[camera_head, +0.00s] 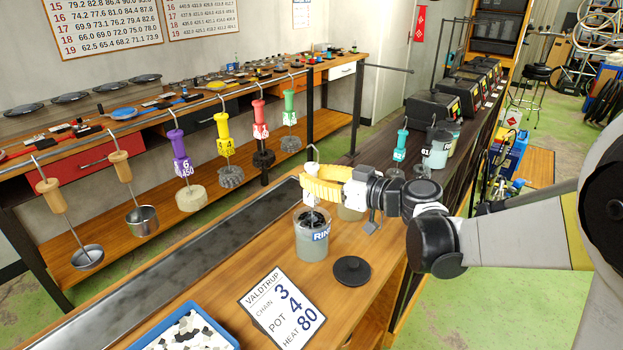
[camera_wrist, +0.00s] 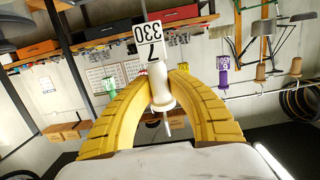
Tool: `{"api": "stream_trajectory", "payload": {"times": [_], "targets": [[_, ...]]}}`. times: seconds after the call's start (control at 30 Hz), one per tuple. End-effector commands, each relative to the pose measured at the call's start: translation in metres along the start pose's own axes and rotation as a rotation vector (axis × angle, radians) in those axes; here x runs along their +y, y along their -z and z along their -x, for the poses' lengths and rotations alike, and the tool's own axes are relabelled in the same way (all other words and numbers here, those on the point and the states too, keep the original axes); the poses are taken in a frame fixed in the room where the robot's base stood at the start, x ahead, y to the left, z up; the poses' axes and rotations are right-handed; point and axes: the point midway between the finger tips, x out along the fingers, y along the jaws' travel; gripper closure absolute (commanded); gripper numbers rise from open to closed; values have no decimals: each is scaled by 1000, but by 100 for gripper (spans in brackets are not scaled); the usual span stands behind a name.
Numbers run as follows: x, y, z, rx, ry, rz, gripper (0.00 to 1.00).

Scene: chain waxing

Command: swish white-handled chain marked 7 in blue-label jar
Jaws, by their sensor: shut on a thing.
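My gripper (camera_head: 318,184) has its yellow ribbed fingers shut on the white handle (camera_wrist: 158,82) of the chain marked 7. The handle's tag (camera_wrist: 156,38) reads 7 and 330, upside down in the wrist view. In the head view the handle hangs upright above the blue-label jar (camera_head: 312,248), which stands on the wooden bench. Dark chain (camera_head: 313,219) shows at the jar's mouth, below the handle, and seems to be inside it. How deep it sits is hard to tell. The jar holds greyish contents.
A black lid (camera_head: 352,270) lies right of the jar. A card (camera_head: 283,309) and a blue tray (camera_head: 187,333) are in front. Another jar (camera_head: 350,213) stands behind, partly hidden. A rail (camera_head: 203,101) with several hanging handled items runs at the left.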

Motion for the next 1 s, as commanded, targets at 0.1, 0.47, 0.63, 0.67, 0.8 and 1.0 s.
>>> {"api": "stream_trajectory", "payload": {"times": [0.1,0.47,0.63,0.67,0.8,1.0], "targets": [[0,18,2,1,0,0,100],[0,56,8,1,0,0,100],[0,71,10,1,0,0,100],[0,73,10,1,0,0,100],[0,74,10,1,0,0,100],[0,74,10,1,0,0,100]]}}
